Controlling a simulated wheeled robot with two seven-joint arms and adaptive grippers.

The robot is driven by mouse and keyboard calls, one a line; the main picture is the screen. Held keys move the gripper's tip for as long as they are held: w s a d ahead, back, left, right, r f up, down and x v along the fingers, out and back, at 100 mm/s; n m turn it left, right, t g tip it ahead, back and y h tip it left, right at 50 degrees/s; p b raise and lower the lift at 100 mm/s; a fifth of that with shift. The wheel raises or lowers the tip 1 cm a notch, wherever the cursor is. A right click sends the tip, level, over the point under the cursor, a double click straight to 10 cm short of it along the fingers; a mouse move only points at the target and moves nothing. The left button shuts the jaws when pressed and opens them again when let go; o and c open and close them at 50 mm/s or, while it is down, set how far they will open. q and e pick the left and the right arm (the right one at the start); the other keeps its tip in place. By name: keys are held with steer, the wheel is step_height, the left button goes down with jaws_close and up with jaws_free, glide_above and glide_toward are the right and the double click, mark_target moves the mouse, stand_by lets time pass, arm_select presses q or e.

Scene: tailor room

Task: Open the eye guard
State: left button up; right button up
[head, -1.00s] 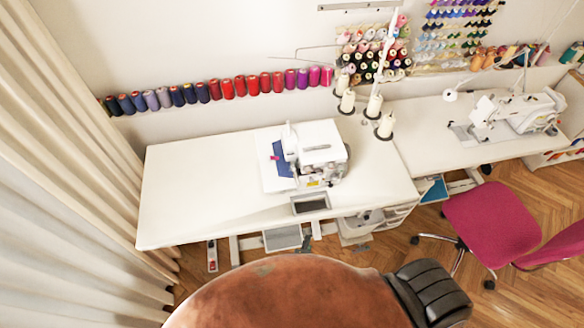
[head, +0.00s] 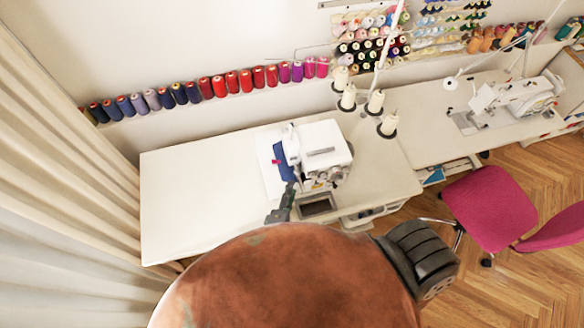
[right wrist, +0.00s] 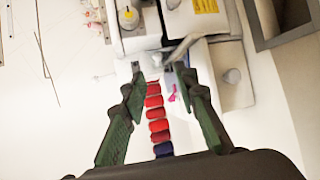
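A white overlock sewing machine (head: 322,150) stands on the white table, with a blue part at its left side. In the right wrist view, the machine's white body (right wrist: 190,18) is at the top, close beyond my fingertips. The eye guard cannot be clearly told apart; a pale angled piece beside the right fingertip may be part of it. My right gripper (head: 287,195) is at the machine's front left corner. In the right wrist view, my right gripper (right wrist: 157,70) has its two fingers apart with nothing clearly between them. My left gripper is not in view.
A dark-framed panel (head: 317,206) lies at the table's front edge, just right of my right gripper. The white table (head: 200,190) is bare on the left. Thread cones (head: 375,102) stand behind the machine at right. A pink chair (head: 490,205) is at right.

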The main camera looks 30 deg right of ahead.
steer(key=x, duration=0.2)
steer(key=p+x, duration=0.1)
steer(key=x, duration=0.1)
steer(key=shift+w+d+r, duration=0.1)
steer(key=shift+w+d, duration=0.05)
steer(key=shift+d, duration=0.35)
steer(key=shift+x, duration=0.95)
steer(key=shift+w+d, duration=0.1)
steer(key=shift+d, duration=0.05)
steer(key=shift+f, duration=0.2)
steer(key=shift+c, duration=1.3)
steer(key=shift+f, duration=0.1)
steer(key=c, duration=0.5)
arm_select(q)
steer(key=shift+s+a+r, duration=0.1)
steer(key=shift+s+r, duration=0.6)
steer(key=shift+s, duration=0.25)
arm_select(e)
jaws_close()
